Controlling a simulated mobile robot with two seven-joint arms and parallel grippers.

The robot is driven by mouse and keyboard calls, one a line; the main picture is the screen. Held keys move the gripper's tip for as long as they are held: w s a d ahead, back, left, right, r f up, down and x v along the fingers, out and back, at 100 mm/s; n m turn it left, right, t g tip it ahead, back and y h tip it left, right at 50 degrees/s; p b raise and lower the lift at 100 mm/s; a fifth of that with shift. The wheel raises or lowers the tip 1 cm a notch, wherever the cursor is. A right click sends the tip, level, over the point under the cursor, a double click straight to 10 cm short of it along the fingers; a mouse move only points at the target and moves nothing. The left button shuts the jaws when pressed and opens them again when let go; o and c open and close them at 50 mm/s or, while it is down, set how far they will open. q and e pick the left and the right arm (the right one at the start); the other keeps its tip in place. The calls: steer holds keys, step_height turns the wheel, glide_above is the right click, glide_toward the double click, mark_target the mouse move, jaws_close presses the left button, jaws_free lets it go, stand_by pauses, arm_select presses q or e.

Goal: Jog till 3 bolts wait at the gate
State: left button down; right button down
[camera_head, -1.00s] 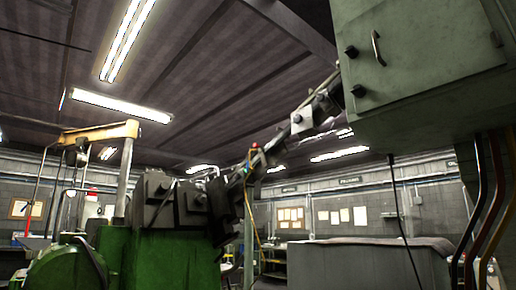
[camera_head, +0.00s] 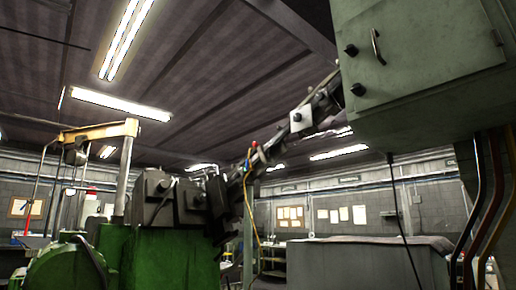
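A green machine (camera_head: 160,258) with dark grey blocks (camera_head: 170,200) on top stands at the lower left. A dark inclined track (camera_head: 272,150) rises from it to the upper right, towards a grey-green cabinet (camera_head: 420,70) with a handle and two black knobs. Small dark parts show along the track, but I cannot make out single bolts or a gate. A small red-tipped part (camera_head: 254,144) with a yellow cable is beside the track. Neither of my grippers is in view.
A yellow-topped crane-like frame (camera_head: 100,132) stands at the left behind the machine. A large grey box (camera_head: 350,265) is at the lower right. Coloured pipes (camera_head: 485,215) and a black cable hang below the cabinet. Lamps light the ceiling.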

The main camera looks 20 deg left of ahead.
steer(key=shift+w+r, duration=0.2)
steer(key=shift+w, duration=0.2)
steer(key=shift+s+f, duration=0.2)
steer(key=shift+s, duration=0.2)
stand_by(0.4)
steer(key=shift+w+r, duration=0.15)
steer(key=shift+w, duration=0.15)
